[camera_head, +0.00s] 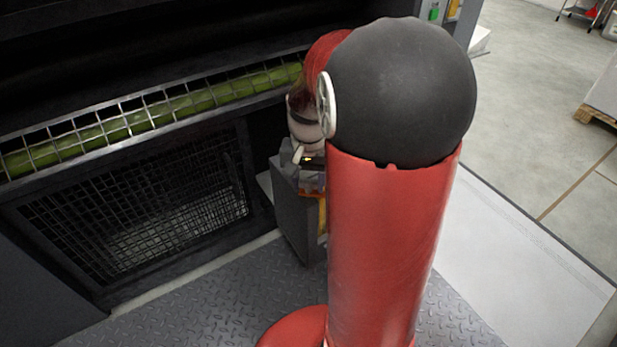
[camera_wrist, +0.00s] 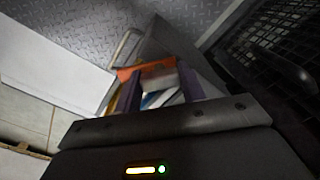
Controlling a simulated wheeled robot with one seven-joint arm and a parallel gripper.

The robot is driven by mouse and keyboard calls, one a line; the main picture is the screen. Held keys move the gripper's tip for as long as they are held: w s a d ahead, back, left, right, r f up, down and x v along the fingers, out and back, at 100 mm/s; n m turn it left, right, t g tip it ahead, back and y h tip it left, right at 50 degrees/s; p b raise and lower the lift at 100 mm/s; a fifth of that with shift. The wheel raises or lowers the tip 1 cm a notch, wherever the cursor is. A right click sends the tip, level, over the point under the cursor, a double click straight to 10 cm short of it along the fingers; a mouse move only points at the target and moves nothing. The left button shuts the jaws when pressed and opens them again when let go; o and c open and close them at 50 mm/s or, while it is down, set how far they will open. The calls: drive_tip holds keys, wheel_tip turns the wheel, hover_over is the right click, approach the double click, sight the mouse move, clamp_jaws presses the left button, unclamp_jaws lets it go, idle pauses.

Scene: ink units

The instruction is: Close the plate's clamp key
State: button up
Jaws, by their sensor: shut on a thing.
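My gripper (camera_wrist: 158,88) is low at the front of the wrist view, its two dark purplish fingers reaching forward. It is shut on a part between the fingertips, which I take to be the clamp key; its outline is partly hidden. An orange piece (camera_wrist: 131,72) shows at the fingertips, next to a grey block and some white and blue patches. In the head view my gripper (camera_head: 312,184) is half hidden behind my red and black arm, above a grey box-like unit (camera_head: 295,222). The plate cannot be made out clearly.
A dark machine frame with a wire grille (camera_head: 150,225) and a green roller (camera_head: 150,115) behind a grid stands at left. A metal handle (camera_wrist: 127,46) is near the grey unit. Tread-plate floor (camera_head: 220,300) lies in front; a pale panel (camera_head: 520,260) lies right.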

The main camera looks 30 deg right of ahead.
sight(308, 181)
drive_tip(key=n, duration=0.4)
drive_tip(key=shift+r+p, duration=0.1)
drive_tip(key=shift+p, duration=0.3)
drive_tip(key=shift+n, duration=1.9)
drive_tip(key=o, duration=1)
wheel_tip(308, 181, up, 8)
drive_tip(key=shift+f+p, duration=0.15)
drive_tip(key=shift+p, duration=0.8)
